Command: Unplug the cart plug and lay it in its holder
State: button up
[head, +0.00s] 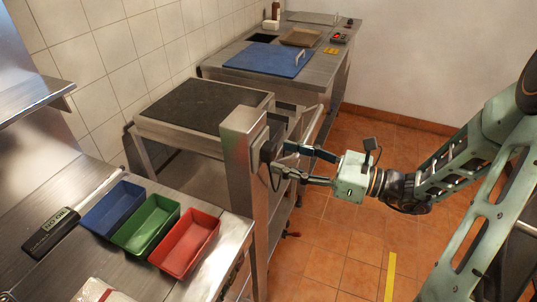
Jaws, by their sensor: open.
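The black plug (267,152) sits at the right face of a steel post (238,140), with a dark cord hanging below it. My gripper (280,158) reaches in from the right with its two dark fingers apart, one above the other. The fingertips are at the plug's right side. I cannot tell whether they touch it. The socket behind the plug is hidden. I cannot make out the plug's holder.
A cart with a dark top (200,105) stands behind the post. Blue, green and red bins (185,243) sit on the steel counter at the front left. A back counter holds a blue board (270,60). The tiled floor (350,220) at right is mostly open.

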aim_at(275, 154)
jog(key=shift+x, duration=1.55)
jog(key=shift+p, duration=0.5)
grip_shut()
dwell(0.3)
jog(key=shift+d, duration=0.1)
jog(key=shift+p+v, duration=0.75)
jog(key=shift+v, duration=2.2)
jog(key=shift+r, duration=0.1)
